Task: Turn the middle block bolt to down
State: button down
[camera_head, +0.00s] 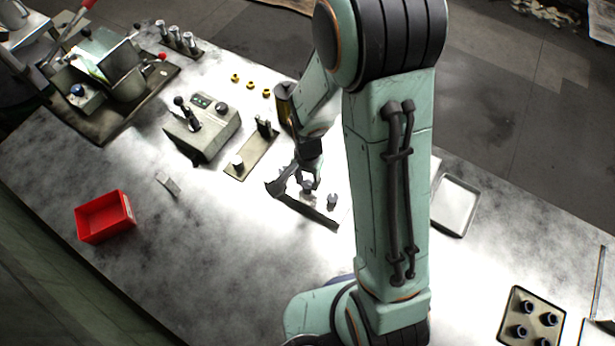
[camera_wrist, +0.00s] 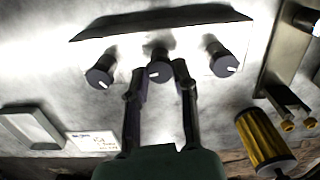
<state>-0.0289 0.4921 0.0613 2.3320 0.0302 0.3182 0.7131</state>
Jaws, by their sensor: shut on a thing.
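A block with three dark-faced bolts in a row shows at the top of the wrist view; a bare part of its pale face (camera_wrist: 190,42) is visible. The middle bolt (camera_wrist: 159,70) sits between my fingertips, with a small white mark low on its face. The left bolt (camera_wrist: 99,76) and right bolt (camera_wrist: 222,63) stand free on either side, each with a white mark. My gripper (camera_wrist: 160,76) is shut on the middle bolt. In the head view my gripper (camera_head: 308,178) reaches down to the block (camera_head: 312,212), and my arm hides part of the area.
A grey control box with a lever (camera_head: 203,130) and a plate with upright parts (camera_head: 250,155) stand left of the block. A red bin (camera_head: 105,216) is at far left. A yellow-black cylinder (camera_wrist: 263,139) is near my right finger. A metal tray (camera_head: 456,205) lies right of my arm.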

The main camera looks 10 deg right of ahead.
aim_at(308, 184)
jog(key=m, duration=1.3)
jog(key=shift+m, duration=0.4)
jog(key=m, duration=1.2)
jog(key=shift+m, duration=0.3)
jog(key=c, duration=0.9)
grip_release()
notch_tip(308, 184, up, 12)
jog(key=shift+r, duration=0.1)
